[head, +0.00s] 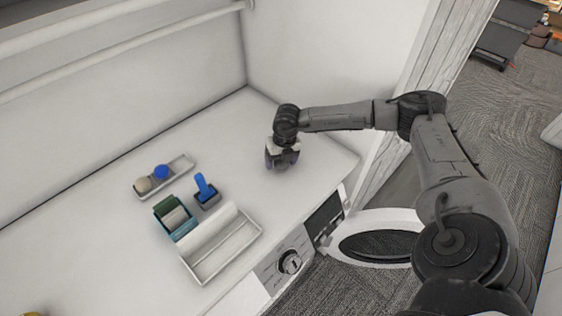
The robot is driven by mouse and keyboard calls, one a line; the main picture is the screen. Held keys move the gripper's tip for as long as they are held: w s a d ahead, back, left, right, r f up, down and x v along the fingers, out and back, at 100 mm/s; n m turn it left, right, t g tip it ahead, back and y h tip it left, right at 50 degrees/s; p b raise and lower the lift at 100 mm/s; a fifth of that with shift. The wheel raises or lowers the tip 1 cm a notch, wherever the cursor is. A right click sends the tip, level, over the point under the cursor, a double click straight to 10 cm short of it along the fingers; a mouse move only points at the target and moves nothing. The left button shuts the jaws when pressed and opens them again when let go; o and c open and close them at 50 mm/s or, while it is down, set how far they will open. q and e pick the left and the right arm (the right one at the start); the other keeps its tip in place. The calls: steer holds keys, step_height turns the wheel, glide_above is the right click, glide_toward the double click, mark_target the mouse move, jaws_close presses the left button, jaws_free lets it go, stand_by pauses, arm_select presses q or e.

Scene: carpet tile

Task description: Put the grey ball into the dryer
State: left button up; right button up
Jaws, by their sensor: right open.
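A small pale beige-grey ball (143,185) sits in a narrow grey tray (180,163) on the white worktop, beside a blue ball (161,172). I cannot tell whether this pale ball is the grey one. My right gripper (281,163) points down, open, low over the right part of the worktop, well to the right of that tray. Whether anything lies between its fingers is hard to see. The dryer (263,275) is below the worktop's front edge; its round door (376,237) stands open. The drum inside is hidden from this view. My left gripper is out of view.
A blue-handled item in a grey holder (207,196), a teal box (178,220) and an empty grey-white tray (222,248) stand left of centre. A wall (330,60) bounds the worktop's right end. Free worktop surrounds my right gripper.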

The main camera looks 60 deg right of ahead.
steer(key=c, duration=1)
steer(key=shift+r, duration=0.1)
